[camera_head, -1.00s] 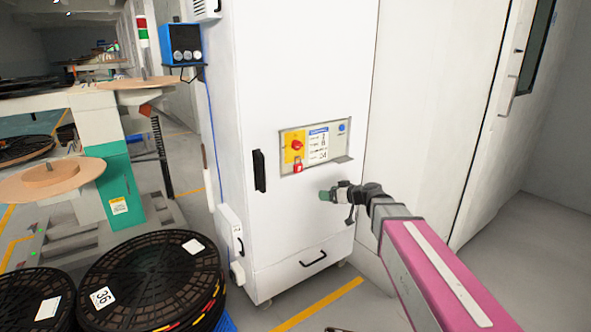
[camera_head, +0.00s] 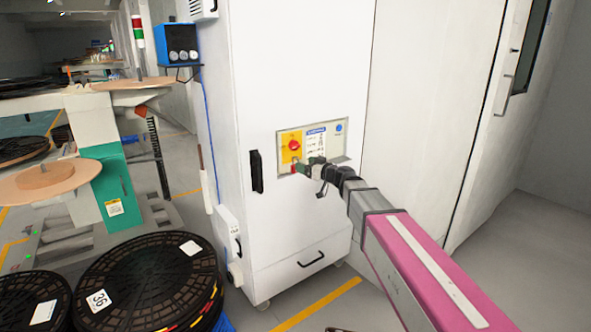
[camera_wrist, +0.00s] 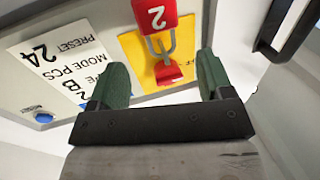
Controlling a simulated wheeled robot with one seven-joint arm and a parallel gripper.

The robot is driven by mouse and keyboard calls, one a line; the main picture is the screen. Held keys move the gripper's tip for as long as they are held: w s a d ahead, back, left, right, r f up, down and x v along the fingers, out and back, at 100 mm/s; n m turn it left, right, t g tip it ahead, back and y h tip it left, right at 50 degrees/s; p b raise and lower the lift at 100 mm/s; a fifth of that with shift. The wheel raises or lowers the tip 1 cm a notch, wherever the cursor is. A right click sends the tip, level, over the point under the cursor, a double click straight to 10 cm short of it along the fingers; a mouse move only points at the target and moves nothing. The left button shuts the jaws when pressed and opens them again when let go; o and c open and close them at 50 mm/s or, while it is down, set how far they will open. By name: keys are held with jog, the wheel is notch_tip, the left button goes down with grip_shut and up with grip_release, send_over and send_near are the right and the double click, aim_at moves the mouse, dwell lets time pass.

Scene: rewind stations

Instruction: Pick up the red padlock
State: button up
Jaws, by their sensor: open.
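The red padlock (camera_wrist: 155,14) has a white 2 on its body. Its grey shackle is at the red switch knob (camera_wrist: 168,73) on a yellow plate; I cannot tell exactly how it is hooked. In the head view the padlock (camera_head: 293,169) hangs below the knob, partly hidden by my gripper (camera_head: 303,164). In the wrist view my gripper (camera_wrist: 162,65) is open, with its green fingers apart and nothing between them. The shackle and padlock lie beyond the fingertips, between them sideways.
The control panel (camera_head: 338,149) with labels and a blue button is on the white cabinet (camera_head: 290,75). A black door handle (camera_head: 256,171) is left of the panel. Black reels (camera_head: 140,265) are stacked at the lower left. Grey floor is clear at the right.

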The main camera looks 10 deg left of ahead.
aim_at(291, 159)
jog(key=x, duration=0.5)
jog(key=shift+s, duration=0.1)
jog(key=c, duration=1.1)
jog(key=shift+r, duration=0.1)
